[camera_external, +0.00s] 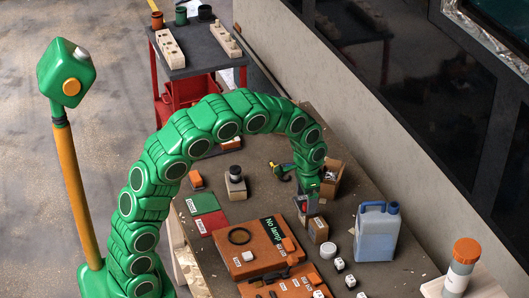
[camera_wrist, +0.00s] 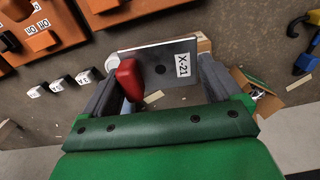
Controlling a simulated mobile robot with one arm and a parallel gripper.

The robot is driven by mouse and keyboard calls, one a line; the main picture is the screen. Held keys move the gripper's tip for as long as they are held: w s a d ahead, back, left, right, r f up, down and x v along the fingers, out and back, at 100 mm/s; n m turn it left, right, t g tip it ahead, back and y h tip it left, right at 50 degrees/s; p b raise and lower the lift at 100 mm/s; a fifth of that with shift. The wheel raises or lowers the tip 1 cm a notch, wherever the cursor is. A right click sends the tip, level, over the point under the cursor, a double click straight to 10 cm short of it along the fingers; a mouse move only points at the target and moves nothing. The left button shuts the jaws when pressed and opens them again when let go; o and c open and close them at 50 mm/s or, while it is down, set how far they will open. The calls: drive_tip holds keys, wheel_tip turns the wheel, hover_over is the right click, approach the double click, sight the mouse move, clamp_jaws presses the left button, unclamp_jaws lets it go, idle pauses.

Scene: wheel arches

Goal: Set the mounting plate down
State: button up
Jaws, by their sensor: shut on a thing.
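The mounting plate (camera_wrist: 165,70) is a flat grey plate with a dark hole and a white label reading X-21. My gripper (camera_wrist: 158,78) is shut on it, with one dark finger at each side in the wrist view. A red rounded part (camera_wrist: 130,78) sits in front of the plate by the left finger. In the external view my gripper (camera_external: 308,190) is over the right part of the workbench, just above or at a small brown block (camera_external: 318,231). The plate is small and largely hidden there; I cannot tell whether it touches anything below.
An orange panel marked "No lamp" (camera_external: 243,262) lies left of my gripper. A blue-grey jug (camera_external: 376,235), a white round container (camera_external: 328,251) and small white blocks (camera_external: 339,264) stand to the right and front. An open cardboard box (camera_external: 331,181) is behind. Green and red mats (camera_external: 202,203) lie left.

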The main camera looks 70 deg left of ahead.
drive_tip(key=s+a+n, duration=0.1)
drive_tip(key=s+a, duration=0.9)
drive_tip(key=a, duration=0.2)
drive_tip(key=w+a+f, duration=0.1)
drive_tip(key=w+f, duration=0.1)
drive_tip(key=w, duration=0.2)
drive_tip(key=w+a+f, duration=0.2)
drive_tip(key=w+f, duration=0.1)
drive_tip(key=w, duration=0.1)
drive_tip(key=w+a+f, duration=0.1)
drive_tip(key=w+f, duration=0.2)
drive_tip(key=w, duration=0.1)
drive_tip(key=shift+a+f, duration=0.25)
drive_tip(key=shift+a, duration=0.15)
drive_tip(key=shift+w+a+f, duration=0.2)
drive_tip(key=shift+w+f, duration=0.35)
drive_tip(key=shift+f, duration=1.6)
drive_tip(key=shift+f, duration=0.15)
drive_tip(key=o, duration=0.8)
drive_tip(key=shift+o, duration=0.2)
